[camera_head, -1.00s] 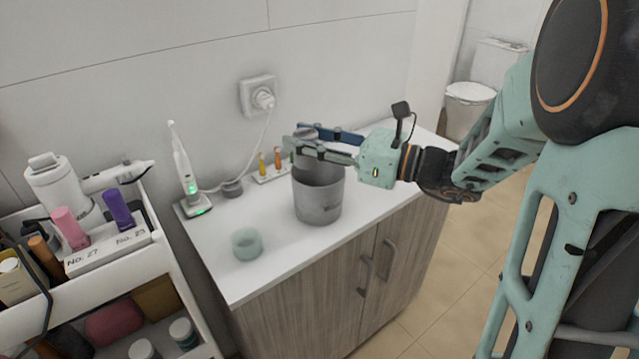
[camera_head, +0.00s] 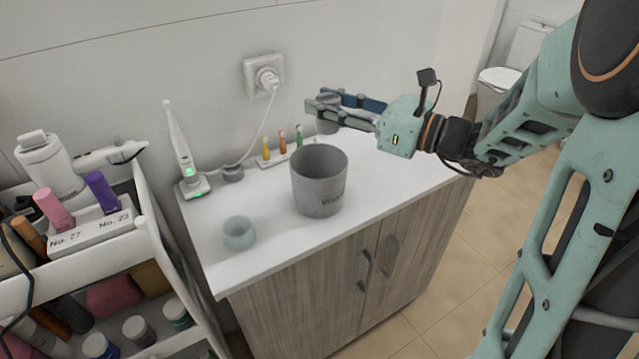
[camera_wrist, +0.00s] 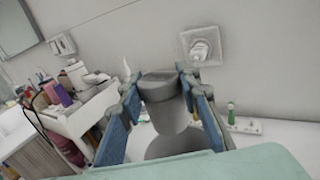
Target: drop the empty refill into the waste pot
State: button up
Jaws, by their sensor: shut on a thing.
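My gripper (camera_head: 317,101) is shut on the refill (camera_head: 327,125), a small grey cup, which also shows between the fingers in the wrist view (camera_wrist: 166,103). The grey waste pot (camera_head: 319,187) stands upright on the white counter, with its open mouth facing up. In the head view the refill appears above and behind the pot's far rim, apart from its mouth. In the wrist view the pot (camera_wrist: 176,144) shows beyond the refill and is partly hidden by it. The refill's inside is not visible.
A pale green small jar (camera_head: 239,233) sits at the counter's front left. An electric toothbrush (camera_head: 180,146) stands on its charger at the back left. A rack (camera_head: 276,158) with several small coloured brushes is behind the pot. A loaded cart (camera_head: 95,235) stands left; the right counter is clear.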

aim_at(338, 131)
jog(key=shift+f+b, duration=1.95)
jog(key=shift+f, duration=0.7)
jog(key=o, duration=0.9)
jog(key=v, duration=1.2)
